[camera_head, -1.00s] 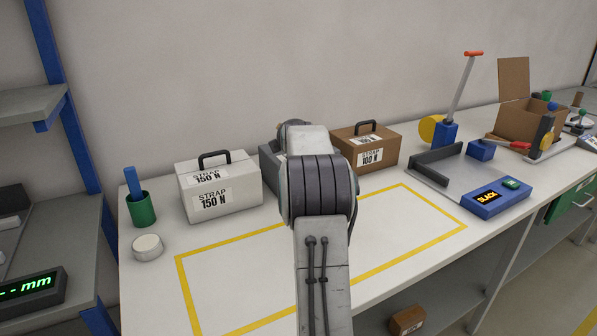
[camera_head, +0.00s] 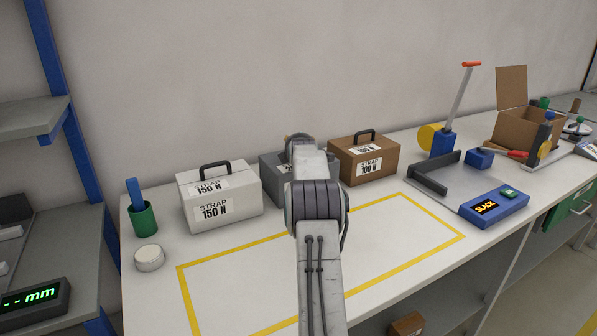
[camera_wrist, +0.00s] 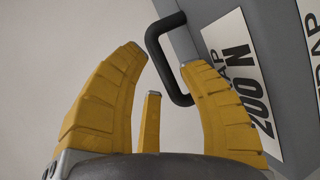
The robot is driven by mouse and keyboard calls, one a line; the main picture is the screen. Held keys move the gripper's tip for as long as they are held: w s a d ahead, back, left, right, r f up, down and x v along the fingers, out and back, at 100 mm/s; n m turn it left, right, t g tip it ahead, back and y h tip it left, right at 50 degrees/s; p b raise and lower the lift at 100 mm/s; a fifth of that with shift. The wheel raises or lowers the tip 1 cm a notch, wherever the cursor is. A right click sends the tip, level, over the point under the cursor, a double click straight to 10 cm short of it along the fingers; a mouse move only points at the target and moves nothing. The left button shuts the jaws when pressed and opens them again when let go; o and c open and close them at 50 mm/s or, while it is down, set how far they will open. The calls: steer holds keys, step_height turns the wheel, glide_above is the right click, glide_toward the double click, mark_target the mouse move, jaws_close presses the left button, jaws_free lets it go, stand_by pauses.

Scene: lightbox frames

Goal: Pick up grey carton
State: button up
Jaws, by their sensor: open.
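The grey carton (camera_head: 269,173) stands on the bench between a white carton and a brown carton. My arm hides most of it in the head view. In the wrist view the grey carton (camera_wrist: 205,22) shows a black handle and a label reading 200 N. My gripper (camera_wrist: 160,65) is open, with its yellow fingers spread around part of the black handle (camera_wrist: 163,60). One finger overlaps the handle's near side; the other is out over the pale wall. I cannot tell whether any finger touches the handle. The head view does not show the fingers.
The white carton (camera_head: 222,201), labelled 150 N, and the brown carton (camera_head: 362,158), labelled 100 N, stand close on either side. A green cup (camera_head: 144,218) and a white round puck (camera_head: 149,257) are at left. A yellow-taped area (camera_head: 400,262) in front is mostly clear.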

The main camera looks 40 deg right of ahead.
steer(key=shift+w+d+f, duration=0.2)
steer(key=shift+w+d, duration=0.15)
steer(key=shift+c, duration=0.2)
jaws_close()
steer(key=shift+r, duration=0.45)
